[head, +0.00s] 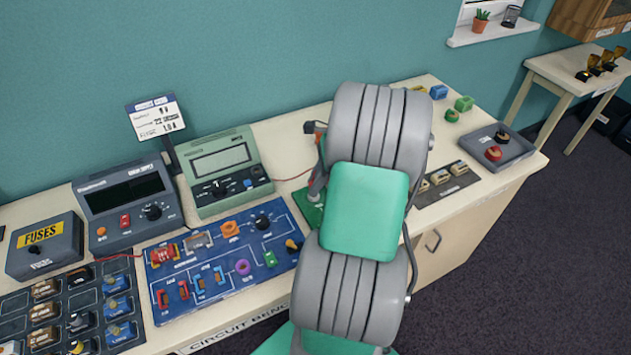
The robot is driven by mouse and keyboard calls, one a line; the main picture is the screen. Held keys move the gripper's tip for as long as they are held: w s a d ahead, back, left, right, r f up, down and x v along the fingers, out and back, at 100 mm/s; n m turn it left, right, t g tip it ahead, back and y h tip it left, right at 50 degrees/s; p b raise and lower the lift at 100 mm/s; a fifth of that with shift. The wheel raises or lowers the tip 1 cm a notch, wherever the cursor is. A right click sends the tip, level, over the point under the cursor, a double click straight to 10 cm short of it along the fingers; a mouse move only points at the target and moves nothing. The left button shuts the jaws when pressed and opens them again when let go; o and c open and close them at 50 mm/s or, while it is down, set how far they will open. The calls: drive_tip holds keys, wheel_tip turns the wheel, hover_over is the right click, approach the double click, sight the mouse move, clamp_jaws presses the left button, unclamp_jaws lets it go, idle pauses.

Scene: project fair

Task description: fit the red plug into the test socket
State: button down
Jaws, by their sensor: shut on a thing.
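My arm fills the middle of the head view, and my gripper is hidden behind it. What it holds cannot be seen. I cannot make out the red plug for sure; a thin red lead runs from the green meter (226,170) to the right and disappears near my arm. A small dark and reddish part (314,128) and a grey piece show at the arm's left edge, too covered to identify. A green board (312,207) shows partly beside the arm. I cannot pick out the test socket.
A blue circuit board (215,285) lies on the bench, with a power supply (130,205), a fuse box (45,247) and a compartment tray (15,305) to its left. A grey tray (512,163) with red and black knobs stands at the right end. A sign (155,117) stands behind.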

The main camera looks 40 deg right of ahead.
drive_tip(key=shift+f, duration=0.45)
idle(0.3)
drive_tip(key=c, duration=1.1)
unclamp_jaws()
drive_tip(key=shift+o, duration=0.2)
drive_tip(key=o, duration=0.4)
wheel_tip(320, 180, up, 6)
drive_tip(key=p, duration=0.6)
drive_tip(key=shift+f, duration=0.2)
drive_tip(key=shift+r+p, duration=0.65)
drive_tip(key=shift+r, duration=0.55)
